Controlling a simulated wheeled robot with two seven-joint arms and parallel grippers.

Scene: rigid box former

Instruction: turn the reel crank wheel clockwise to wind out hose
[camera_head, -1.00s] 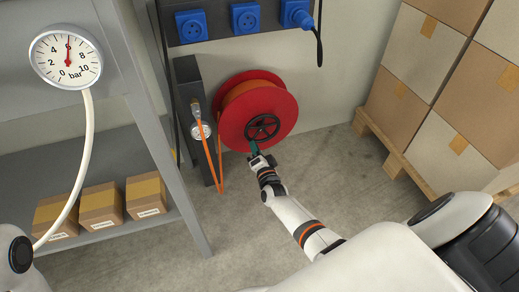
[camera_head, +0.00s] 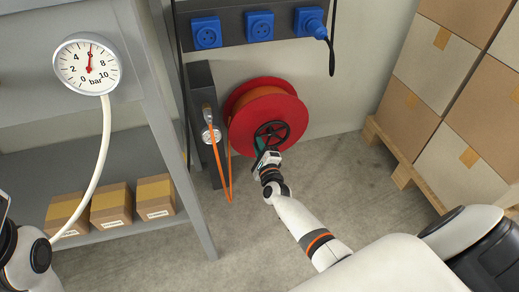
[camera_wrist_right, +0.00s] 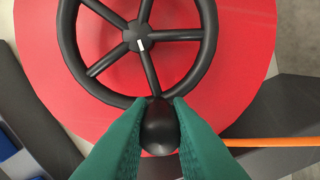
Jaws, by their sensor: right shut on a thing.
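The red hose reel (camera_head: 290,130) stands by the back wall, with orange hose (camera_head: 262,93) wound on its drum. Its black spoked crank wheel (camera_head: 271,134) faces me; it fills the upper part of the right wrist view (camera_wrist_right: 140,38). A white mark shows on the wheel's hub. My right gripper (camera_head: 262,149) is at the wheel's lower rim. In the right wrist view its green fingers (camera_wrist_right: 160,122) are shut on the black crank knob (camera_wrist_right: 160,128), one on each side. Of my left arm only links show at the lower left; its gripper is out of view.
A grey shelf (camera_head: 110,142) with several cartons is at the left, a pressure gauge (camera_head: 88,64) above. Stacked boxes (camera_head: 465,155) on a pallet stand right.

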